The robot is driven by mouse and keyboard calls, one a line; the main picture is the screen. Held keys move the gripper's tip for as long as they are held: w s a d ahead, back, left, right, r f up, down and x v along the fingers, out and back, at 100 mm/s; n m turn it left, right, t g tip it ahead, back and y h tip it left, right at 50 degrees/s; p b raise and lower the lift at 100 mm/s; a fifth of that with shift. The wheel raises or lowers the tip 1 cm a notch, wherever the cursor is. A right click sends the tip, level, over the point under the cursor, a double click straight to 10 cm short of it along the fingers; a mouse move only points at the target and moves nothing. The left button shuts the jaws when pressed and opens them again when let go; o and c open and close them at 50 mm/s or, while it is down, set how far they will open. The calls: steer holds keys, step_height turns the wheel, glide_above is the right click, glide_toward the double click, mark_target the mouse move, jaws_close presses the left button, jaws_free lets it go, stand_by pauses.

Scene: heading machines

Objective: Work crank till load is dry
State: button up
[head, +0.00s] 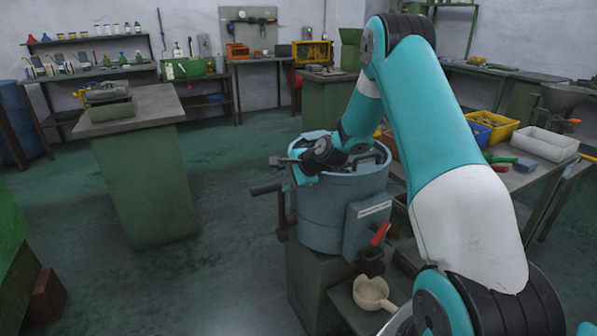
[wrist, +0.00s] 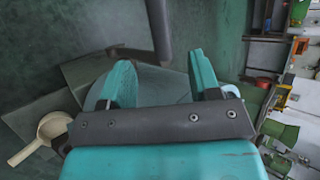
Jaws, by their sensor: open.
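A blue-grey drum machine (head: 325,210) stands on a green pedestal in the head view. Its crank hangs on its left side, with a dark grip (head: 267,188) pointing left. My gripper (head: 291,172) is just above the crank grip, at the drum's upper left. In the wrist view my gripper (wrist: 160,62) has its two teal fingers apart with nothing between them that I can tell is held. A dark grey bar, apparently the crank grip (wrist: 158,25), reaches down toward the gap between the fingertips. The load inside the drum is not visible.
A green workbench (head: 145,185) stands to the left. A table at the right holds a yellow bin (head: 495,125) and a white tray (head: 545,145). The floor left of the drum is clear.

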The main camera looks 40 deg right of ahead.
steer(key=v, duration=0.6)
steer(key=shift+s+r, duration=0.15)
